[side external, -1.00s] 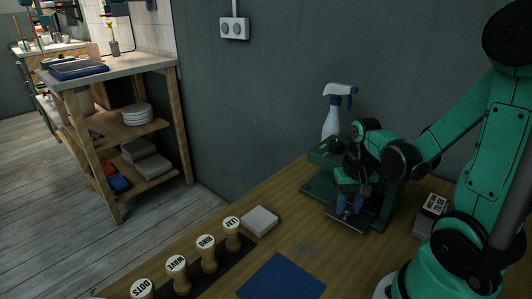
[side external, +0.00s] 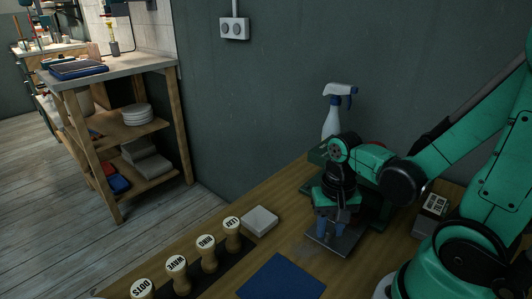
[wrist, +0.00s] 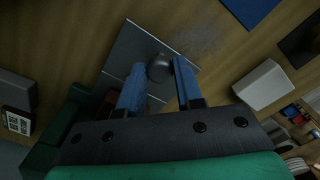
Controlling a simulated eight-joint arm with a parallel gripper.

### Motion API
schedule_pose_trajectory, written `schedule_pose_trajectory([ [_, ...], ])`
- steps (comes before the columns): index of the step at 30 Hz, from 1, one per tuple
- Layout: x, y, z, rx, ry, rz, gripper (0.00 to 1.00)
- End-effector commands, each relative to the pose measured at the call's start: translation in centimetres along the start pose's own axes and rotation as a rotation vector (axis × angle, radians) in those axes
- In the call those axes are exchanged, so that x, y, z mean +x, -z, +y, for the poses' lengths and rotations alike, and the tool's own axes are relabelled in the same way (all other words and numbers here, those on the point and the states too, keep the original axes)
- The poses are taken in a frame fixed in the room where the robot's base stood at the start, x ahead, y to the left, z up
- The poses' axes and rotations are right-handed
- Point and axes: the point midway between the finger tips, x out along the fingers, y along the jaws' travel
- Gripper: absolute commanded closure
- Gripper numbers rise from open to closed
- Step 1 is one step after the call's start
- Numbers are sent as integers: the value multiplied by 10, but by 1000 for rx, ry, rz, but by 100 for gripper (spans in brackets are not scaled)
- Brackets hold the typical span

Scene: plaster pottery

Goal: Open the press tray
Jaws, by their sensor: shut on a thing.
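The press (side external: 376,214) is a green machine at the back of the wooden bench, partly hidden behind my arm. Its tray (side external: 346,242), a flat grey plate, sticks out of the front of the press; it also shows in the wrist view (wrist: 124,52). My gripper (side external: 331,232) is over the tray. In the wrist view my blue fingers (wrist: 158,72) are shut on a dark round knob (wrist: 159,68) at the tray's front part. The inner end of the tray is hidden.
A white spray bottle (side external: 331,118) stands behind the press. A pale block (side external: 260,220), several wooden-handled stamps (side external: 208,255) and a blue mat (side external: 281,278) lie in front and to the left. A small labelled box (side external: 433,208) sits at right.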

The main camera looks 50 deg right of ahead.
Motion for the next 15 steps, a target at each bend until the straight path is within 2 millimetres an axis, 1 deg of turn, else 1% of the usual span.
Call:
schedule_pose_trajectory([
  [1, 0, -6, -9, -12, 7, 5, 100],
  [6, 0, -24, -27, -7, 9, 7, 100],
  [10, 0, -30, -32, -2, 9, 7, 100],
  [15, 0, -31, -33, 1, 8, 8, 100],
])
